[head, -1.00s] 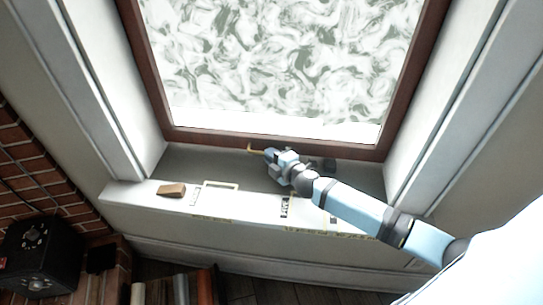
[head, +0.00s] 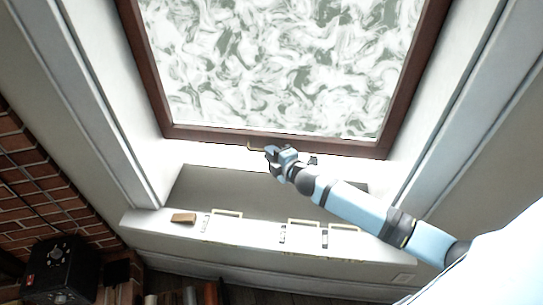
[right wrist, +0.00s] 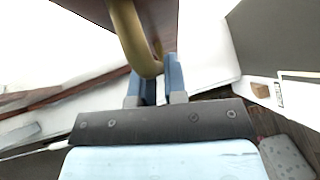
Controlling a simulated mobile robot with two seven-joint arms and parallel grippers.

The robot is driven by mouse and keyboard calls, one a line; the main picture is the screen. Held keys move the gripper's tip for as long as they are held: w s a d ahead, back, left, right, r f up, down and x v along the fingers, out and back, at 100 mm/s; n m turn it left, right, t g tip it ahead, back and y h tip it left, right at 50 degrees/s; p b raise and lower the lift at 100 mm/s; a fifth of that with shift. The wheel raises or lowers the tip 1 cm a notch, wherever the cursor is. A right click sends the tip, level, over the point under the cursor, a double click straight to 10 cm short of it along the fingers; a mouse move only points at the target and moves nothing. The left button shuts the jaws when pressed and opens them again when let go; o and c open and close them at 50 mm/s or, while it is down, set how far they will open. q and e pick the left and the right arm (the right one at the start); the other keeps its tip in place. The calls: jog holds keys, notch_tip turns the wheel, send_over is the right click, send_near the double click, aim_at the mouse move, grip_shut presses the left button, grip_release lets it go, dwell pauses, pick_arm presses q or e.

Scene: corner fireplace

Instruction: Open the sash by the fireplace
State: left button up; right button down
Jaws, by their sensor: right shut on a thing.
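The sash has a dark red-brown frame (head: 270,142) around a pane of swirled, frosted glass (head: 280,65). It is raised, with a bright gap between its bottom rail and the sill (head: 255,228). A brass hook-shaped lift (head: 252,148) sticks out from the bottom rail. My right gripper (head: 270,153) is at this lift, under the rail. In the right wrist view the lift (right wrist: 133,40) curves down between the blue fingers (right wrist: 157,85), which are shut on it; its far part is partly hidden. My left gripper is not in view.
A small wooden wedge (head: 184,218) and several flat, yellow-edged pieces lie on the sill. Brickwork (head: 40,185) and a black box with a dial (head: 60,270) are at the left. Books stand at the bottom. White window jambs border both sides.

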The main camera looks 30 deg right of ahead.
pick_arm(q)
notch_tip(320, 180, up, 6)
jog(key=p, duration=0.4)
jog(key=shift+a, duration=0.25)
pick_arm(e)
notch_tip(320, 180, up, 7)
jog(key=shift+r, duration=0.2)
jog(key=shift+w, duration=0.1)
jog(key=c, duration=1.2)
grip_release()
jog(key=shift+o, duration=0.2)
jog(key=shift+f, duration=0.1)
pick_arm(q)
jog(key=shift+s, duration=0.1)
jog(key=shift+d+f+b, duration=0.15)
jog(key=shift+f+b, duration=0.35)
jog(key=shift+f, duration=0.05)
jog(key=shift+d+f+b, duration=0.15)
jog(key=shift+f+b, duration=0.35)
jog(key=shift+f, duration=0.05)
pick_arm(e)
jog(key=v, duration=1.4)
